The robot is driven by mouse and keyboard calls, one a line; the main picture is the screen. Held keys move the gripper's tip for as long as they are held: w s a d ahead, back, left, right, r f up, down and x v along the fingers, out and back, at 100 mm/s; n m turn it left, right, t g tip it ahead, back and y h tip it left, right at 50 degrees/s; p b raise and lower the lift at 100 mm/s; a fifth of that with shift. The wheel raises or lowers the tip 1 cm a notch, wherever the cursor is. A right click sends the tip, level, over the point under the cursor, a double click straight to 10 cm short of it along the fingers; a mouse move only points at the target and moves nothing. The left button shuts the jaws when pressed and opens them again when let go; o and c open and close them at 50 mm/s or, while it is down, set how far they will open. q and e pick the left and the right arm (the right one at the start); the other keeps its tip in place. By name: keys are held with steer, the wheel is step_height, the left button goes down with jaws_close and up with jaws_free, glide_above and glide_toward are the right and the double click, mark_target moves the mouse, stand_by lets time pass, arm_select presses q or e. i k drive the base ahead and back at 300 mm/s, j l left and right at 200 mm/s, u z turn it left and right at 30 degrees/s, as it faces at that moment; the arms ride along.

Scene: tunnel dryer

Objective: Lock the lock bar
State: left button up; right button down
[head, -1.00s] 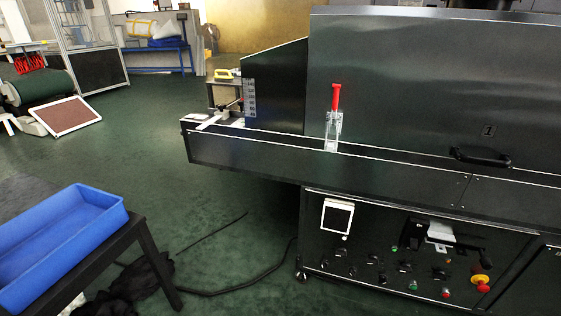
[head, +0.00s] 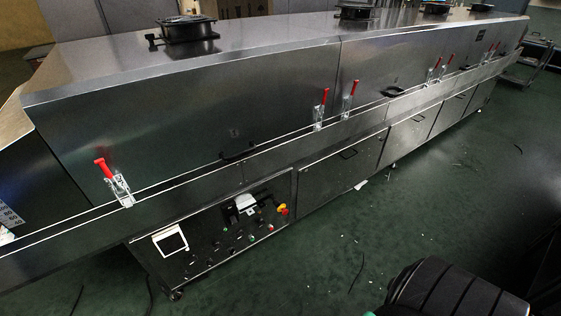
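The lock bars show as red-handled levers on clear or silvery brackets along the front ledge of the long dark metal dryer (head: 200,110). The nearest lock bar (head: 103,168) stands at the left, its handle pointing up and tilted left. Two more, one lock bar (head: 323,97) and another lock bar (head: 353,88), stand near the middle with handles up. Further handles (head: 437,62) rise toward the far right end, small in view. I cannot tell from here whether any is latched. Neither of my grippers is in view.
A black handle (head: 238,152) sits on the dryer's cover. Below the ledge is a control panel (head: 225,228) with knobs and a red-yellow button. Green floor (head: 330,250) in front is mostly clear. A dark ribbed shape (head: 455,290) fills the lower right; I cannot tell what it is.

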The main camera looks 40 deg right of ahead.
mark_target(276, 202)
steer(key=z, duration=0.95)
